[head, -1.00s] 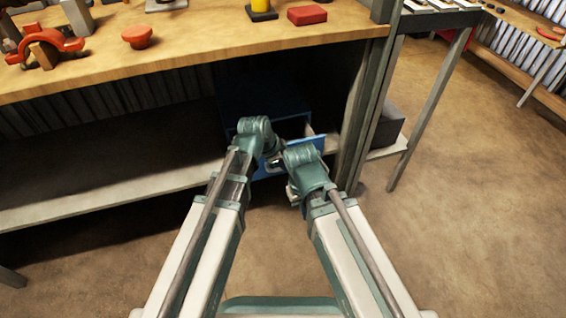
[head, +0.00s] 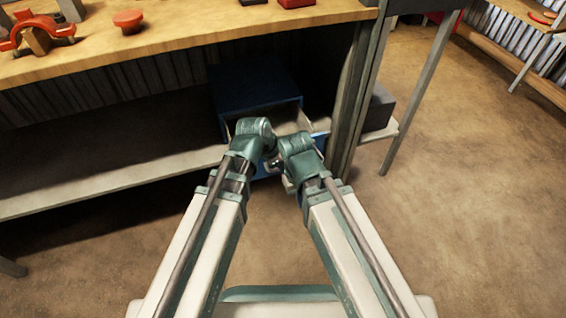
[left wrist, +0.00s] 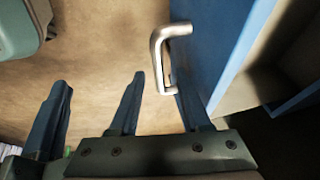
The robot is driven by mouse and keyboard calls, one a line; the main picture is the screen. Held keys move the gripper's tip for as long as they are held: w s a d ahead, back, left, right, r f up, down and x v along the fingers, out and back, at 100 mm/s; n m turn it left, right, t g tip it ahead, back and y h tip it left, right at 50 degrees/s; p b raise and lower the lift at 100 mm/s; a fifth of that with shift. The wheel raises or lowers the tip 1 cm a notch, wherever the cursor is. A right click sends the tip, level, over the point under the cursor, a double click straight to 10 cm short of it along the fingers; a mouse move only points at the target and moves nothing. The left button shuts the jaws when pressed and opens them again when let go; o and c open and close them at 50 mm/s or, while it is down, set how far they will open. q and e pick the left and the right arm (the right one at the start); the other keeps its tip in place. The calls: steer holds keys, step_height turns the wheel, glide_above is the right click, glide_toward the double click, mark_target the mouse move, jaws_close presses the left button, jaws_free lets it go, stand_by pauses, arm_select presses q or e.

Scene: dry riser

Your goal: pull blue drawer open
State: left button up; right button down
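The blue drawer (head: 322,142) stands pulled out of its dark blue cabinet (head: 255,85) under the workbench, and its inside shows behind the front. In the left wrist view, the drawer's blue front (left wrist: 212,40) bears a silver handle (left wrist: 156,55). My left gripper (left wrist: 157,83) is open, with a gap between its fingers; the handle's lower end lies between the fingertips in the picture, and I see no clear grip on it. In the head view, my left gripper (head: 268,165) and my right gripper (head: 285,168) are close together at the drawer front, fingers mostly hidden.
The wooden workbench (head: 180,45) carries a red clamp (head: 38,28) and a red knob (head: 128,20). A pale lower shelf (head: 100,185) runs left of the drawer. A grey post (head: 350,110) stands just right of it. The floor in front is clear.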

arm_select(q)
steer(key=shift+r, duration=0.1)
steer(key=p+v, duration=1.1)
steer(key=shift+r, duration=0.4)
steer(key=shift+s+a, duration=0.1)
steer(key=shift+s, duration=0.05)
steer(key=s+a+f+n+g+y, duration=0.25)
steer(key=s+n+g+y, duration=0.2)
steer(key=s+n, duration=0.45)
step_height(320, 180, up, 29)
steer(key=n+p, duration=0.1)
steer(key=p, duration=2.7)
steer(key=shift+w+a+n+t, duration=0.25)
steer(key=shift+a+n+t, duration=0.15)
steer(key=shift+t, duration=0.05)
